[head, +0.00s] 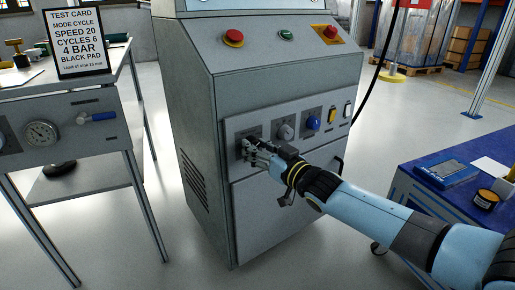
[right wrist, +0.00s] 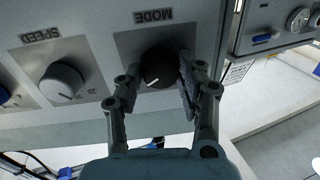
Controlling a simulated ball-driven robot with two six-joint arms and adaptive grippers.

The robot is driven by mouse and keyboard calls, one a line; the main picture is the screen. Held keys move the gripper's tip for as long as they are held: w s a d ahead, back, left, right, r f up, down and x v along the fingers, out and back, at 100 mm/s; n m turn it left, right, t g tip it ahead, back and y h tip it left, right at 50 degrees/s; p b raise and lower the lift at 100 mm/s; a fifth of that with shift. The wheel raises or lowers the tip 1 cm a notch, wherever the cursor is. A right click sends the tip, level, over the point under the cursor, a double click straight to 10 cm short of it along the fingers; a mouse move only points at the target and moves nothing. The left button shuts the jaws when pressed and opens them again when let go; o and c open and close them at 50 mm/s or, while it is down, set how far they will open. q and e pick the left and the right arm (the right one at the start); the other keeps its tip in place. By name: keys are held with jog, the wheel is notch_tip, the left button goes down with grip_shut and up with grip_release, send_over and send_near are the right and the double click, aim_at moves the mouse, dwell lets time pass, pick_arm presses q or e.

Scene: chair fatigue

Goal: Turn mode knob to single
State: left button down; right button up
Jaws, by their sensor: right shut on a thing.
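The black mode knob (right wrist: 158,66) sits on its dark plate on the grey control panel, with the word MODE beside it. A white pointer line shows on it, slanting to the lower left in the right wrist view. My right gripper (right wrist: 158,82) has one finger on each side of the knob and is shut on it. In the head view my right gripper (head: 256,152) is at the panel's left end and hides most of the knob. No label for the single position is readable. My left gripper is not in view.
The speed knob (right wrist: 62,82) is beside the mode knob, and a blue knob (head: 313,123) and two rocker switches are further right in the head view. A red button (head: 234,38) sits above. A test card (head: 77,42) on the left bench reads MODE CYCLE. A blue table (head: 420,205) stands right.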

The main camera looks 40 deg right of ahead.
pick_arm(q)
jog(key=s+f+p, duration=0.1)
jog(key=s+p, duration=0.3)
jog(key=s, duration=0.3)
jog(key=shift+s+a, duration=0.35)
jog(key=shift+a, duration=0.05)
pick_arm(e)
jog(key=n, duration=0.7)
jog(key=n+g+h, duration=0.1)
jog(key=n, duration=0.7)
jog(key=shift+a, duration=0.15)
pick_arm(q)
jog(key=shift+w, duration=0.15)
pick_arm(e)
jog(key=o, duration=1.2)
jog(key=shift+c, duration=0.2)
jog(key=s+r, duration=0.1)
jog(key=s, duration=1.1)
